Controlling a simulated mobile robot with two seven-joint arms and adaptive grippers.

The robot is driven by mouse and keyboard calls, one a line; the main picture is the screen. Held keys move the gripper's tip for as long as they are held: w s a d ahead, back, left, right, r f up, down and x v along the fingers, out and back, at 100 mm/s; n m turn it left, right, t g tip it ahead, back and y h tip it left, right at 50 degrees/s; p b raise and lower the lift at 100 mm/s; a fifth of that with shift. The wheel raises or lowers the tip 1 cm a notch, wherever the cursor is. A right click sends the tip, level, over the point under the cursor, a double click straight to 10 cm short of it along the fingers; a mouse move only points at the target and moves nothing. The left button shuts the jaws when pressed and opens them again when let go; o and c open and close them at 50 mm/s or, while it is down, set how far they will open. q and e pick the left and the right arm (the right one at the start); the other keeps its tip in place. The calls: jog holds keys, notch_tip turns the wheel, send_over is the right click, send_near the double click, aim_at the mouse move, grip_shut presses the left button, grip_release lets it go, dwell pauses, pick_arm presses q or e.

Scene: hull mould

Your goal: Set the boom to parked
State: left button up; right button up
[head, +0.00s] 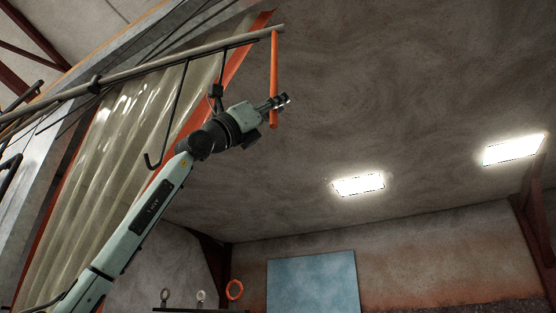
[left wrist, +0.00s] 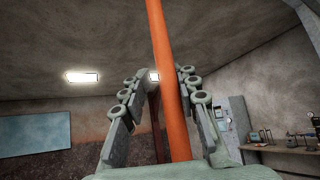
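The boom (head: 150,72) is a long grey pole running from the left up to the top middle in the head view. An orange bar (head: 274,65) hangs straight down from its far end. My left gripper (head: 284,101) is at the lower part of this bar. In the left wrist view the orange bar (left wrist: 164,60) shows between the two spread fingers of my left gripper (left wrist: 158,82). A gap shows on the left side, and the right finger looks close to the bar. I cannot tell whether it touches. My right gripper is out of view.
A black hook (head: 153,160) hangs from the boom beside my left arm. Ribbed translucent sheeting (head: 110,160) stands behind the arm. Two ceiling lamps (head: 358,184) (head: 512,150) and a blue panel (head: 313,283) lie farther off. Space right of the bar looks clear.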

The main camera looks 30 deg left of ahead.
pick_arm(q)
jog(key=shift+o, duration=1.4)
jog(key=shift+w+a+f+n, duration=0.15)
jog(key=shift+w+a+f, duration=0.05)
jog(key=shift+w, duration=0.15)
jog(key=shift+w+a+f+n, duration=0.15)
jog(key=shift+w+f, duration=0.05)
jog(key=shift+w, duration=0.15)
jog(key=shift+s+f, duration=0.3)
jog(key=shift+f, duration=0.15)
jog(key=v, duration=1.1)
jog(key=shift+s+r, duration=0.25)
